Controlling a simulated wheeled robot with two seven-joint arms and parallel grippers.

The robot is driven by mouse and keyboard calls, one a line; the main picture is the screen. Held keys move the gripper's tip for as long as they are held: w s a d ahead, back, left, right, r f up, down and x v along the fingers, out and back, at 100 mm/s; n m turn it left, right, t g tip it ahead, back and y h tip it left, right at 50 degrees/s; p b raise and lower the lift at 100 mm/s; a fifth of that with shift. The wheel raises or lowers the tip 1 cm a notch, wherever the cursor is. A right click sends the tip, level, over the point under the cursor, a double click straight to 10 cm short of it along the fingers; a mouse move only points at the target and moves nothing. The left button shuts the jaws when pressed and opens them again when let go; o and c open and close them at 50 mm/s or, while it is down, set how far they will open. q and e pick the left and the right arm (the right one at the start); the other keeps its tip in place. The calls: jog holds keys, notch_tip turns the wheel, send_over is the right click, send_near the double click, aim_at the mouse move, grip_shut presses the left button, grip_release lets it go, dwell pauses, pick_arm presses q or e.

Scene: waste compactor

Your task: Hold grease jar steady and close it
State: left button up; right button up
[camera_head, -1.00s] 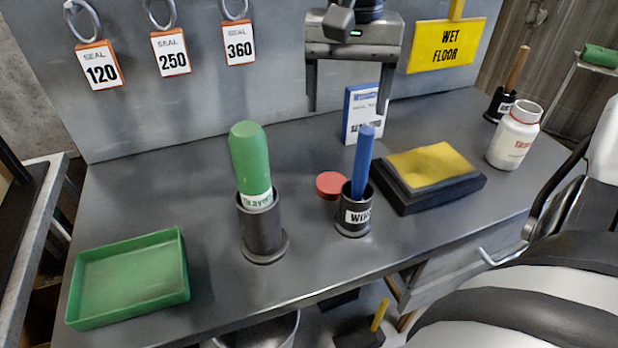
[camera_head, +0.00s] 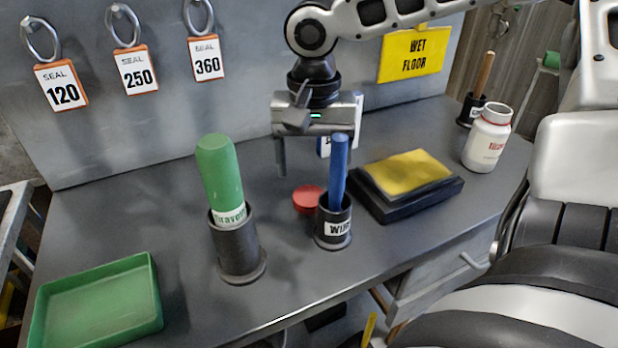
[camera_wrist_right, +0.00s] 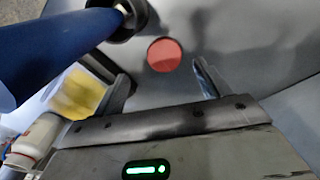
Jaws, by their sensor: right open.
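A flat red disc (camera_head: 307,198), like a jar lid, lies on the grey bench behind a black cup. It also shows in the right wrist view (camera_wrist_right: 164,55), just beyond the fingertips. A white jar (camera_head: 487,137) with red lettering and a white top stands upright at the bench's right end. I cannot tell from its label whether it is the grease jar. My right gripper (camera_head: 315,165) is open and empty, pointing down above the bench near the red disc. The blue handle partly hides it. My left gripper is not in view.
The black cup (camera_head: 333,228) holds an upright blue handle (camera_head: 338,170) close to my right gripper. A green bottle (camera_head: 219,172) stands in a dark holder (camera_head: 236,248). A black block with a yellow pad (camera_head: 408,172) lies right; a green tray (camera_head: 150,285) lies left.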

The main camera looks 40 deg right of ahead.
aim_at(309, 195)
jog(key=shift+f, duration=0.5)
jog(key=f, duration=0.3)
jog(key=f+b, duration=0.1)
jog(key=f, duration=0.1)
jog(key=shift+w, duration=0.35)
jog(key=c, duration=1)
